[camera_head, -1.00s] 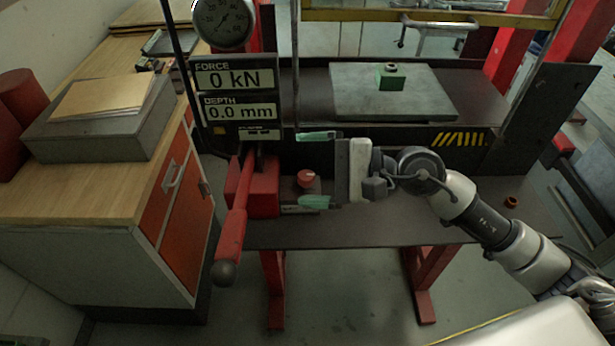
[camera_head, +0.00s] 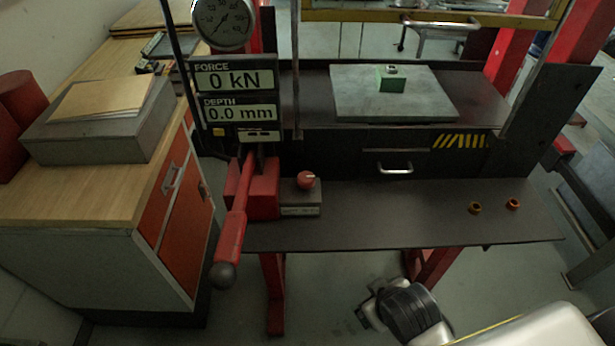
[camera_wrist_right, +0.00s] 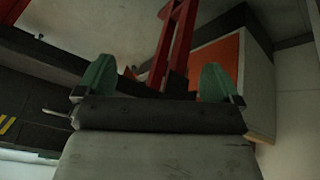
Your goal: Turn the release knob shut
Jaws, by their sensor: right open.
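The release knob (camera_head: 306,180) is a small red round knob with a pale mark on top. It sits on a grey block (camera_head: 300,206) beside the red pump housing, and nothing touches it. My right arm has its wrist low at the bottom of the head view, in front of the press and below its shelf, well away from the knob. In the right wrist view, my right gripper (camera_wrist_right: 156,84) shows two green fingertips spread wide with nothing held between them. My left gripper is in neither view.
A red lever (camera_head: 232,235) with a dark ball end sticks out left of the knob. The display (camera_head: 236,95) above reads 0 kN and 0.0 mm. The dark shelf (camera_head: 400,215) is mostly clear, with two small rings (camera_head: 475,208) at right. A wooden-topped cabinet (camera_head: 95,190) stands left.

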